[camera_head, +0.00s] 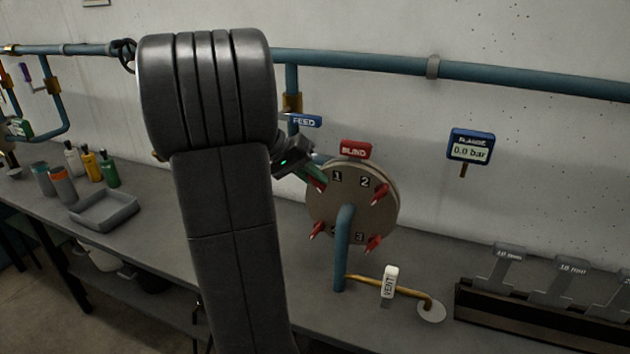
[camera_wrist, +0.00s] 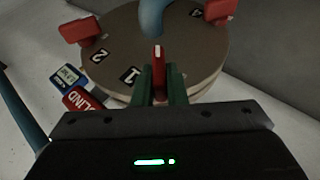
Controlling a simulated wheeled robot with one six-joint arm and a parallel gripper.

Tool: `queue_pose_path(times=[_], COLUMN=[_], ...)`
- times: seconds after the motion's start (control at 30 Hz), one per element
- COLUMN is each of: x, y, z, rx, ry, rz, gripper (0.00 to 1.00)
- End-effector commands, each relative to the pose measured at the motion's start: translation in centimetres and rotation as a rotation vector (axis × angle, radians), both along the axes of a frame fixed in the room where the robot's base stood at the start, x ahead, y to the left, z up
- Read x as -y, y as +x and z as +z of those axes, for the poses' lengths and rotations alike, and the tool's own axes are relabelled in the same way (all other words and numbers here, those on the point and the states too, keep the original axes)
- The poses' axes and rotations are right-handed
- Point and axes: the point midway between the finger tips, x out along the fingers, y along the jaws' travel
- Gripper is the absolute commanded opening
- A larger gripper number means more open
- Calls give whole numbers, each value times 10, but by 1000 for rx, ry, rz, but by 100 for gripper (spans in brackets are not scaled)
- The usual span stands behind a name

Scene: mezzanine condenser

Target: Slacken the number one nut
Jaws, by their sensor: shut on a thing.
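The round grey-brown flange plate (camera_head: 350,205) carries red nuts around its rim, with printed numbers beside them. The number one nut (camera_wrist: 158,52) is red, beside the label 1. My gripper (camera_wrist: 160,75) has its green fingers shut on it, one on either side. In the head view my gripper (camera_head: 314,176) reaches the plate's upper left and largely covers this nut. The number two nut (camera_head: 380,194) stands at the upper right, clear of my gripper. More red nuts sit at the lower right (camera_head: 374,243) and lower left (camera_head: 316,230).
A blue pipe (camera_head: 343,250) rises in front of the plate. A brass line with a VENT tag (camera_head: 389,282) runs right. A gauge (camera_head: 470,146) reads 0.0 bar. A wrench rack (camera_head: 540,320) stands right; a grey tray (camera_head: 105,210) and bottles stand left.

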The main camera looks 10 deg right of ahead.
Motion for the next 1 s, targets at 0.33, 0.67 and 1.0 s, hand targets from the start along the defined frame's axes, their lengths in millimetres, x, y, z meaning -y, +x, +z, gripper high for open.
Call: queue_pose_path(times=[0.33,0.67,1.0], x=[-2,-2,-2], y=[2,2,2], z=[-3,-3,-2], rx=[-119,-160,-163], ry=[-178,-239,-243], rz=[2,1,1], gripper=[0,0,0])
